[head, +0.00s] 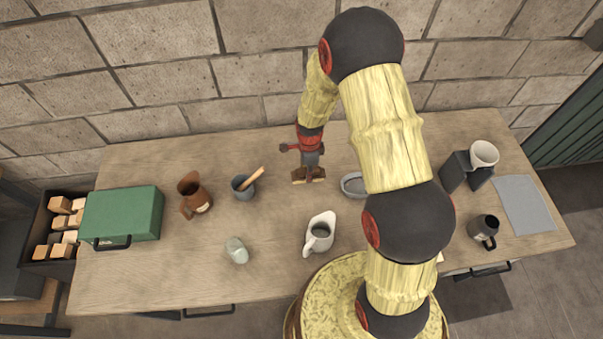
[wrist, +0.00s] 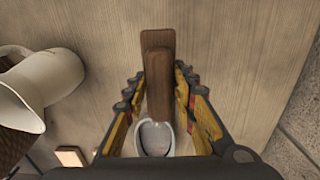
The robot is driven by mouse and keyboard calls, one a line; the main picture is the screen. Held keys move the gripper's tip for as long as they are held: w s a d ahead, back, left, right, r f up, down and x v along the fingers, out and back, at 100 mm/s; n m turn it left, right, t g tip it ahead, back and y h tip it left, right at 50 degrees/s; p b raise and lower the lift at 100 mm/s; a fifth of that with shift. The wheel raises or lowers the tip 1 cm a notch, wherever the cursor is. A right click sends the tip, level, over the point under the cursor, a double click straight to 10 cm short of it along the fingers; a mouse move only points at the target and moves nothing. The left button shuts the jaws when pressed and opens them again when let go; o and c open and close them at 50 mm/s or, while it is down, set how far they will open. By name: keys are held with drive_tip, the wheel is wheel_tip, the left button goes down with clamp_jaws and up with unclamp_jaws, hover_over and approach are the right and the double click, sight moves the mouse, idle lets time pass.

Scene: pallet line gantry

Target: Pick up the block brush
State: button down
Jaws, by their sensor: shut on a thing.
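The block brush (head: 309,175) is a brown wooden block with a narrower raised grip, at the back middle of the table in the head view. In the wrist view the brush (wrist: 158,42) runs lengthwise between my fingers. My gripper (head: 310,161) points down over it and is shut on its raised grip. In the wrist view, my gripper (wrist: 158,80) has one yellow finger on each side of the brush. I cannot tell whether the brush touches the table or hangs just above it.
A grey oval dish (head: 353,184) lies close right of the brush. A white pitcher (head: 319,233) stands in front. A grey mug (head: 243,187) with a wooden stick, a brown jug (head: 194,195) and a green box (head: 122,215) stand left. The stone wall (head: 262,75) rises behind.

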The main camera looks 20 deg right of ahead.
drive_tip(key=s+d+r+b, duration=0.1)
drive_tip(key=s+d+r, duration=0.2)
drive_tip(key=s, duration=0.5)
drive_tip(key=shift+s+d+r, duration=0.25)
drive_tip(key=shift+d+r, duration=0.1)
drive_tip(key=shift+r, duration=0.35)
drive_tip(key=c, duration=2)
unclamp_jaws()
drive_tip(key=c, duration=0.5)
drive_tip(key=shift+o, duration=0.2)
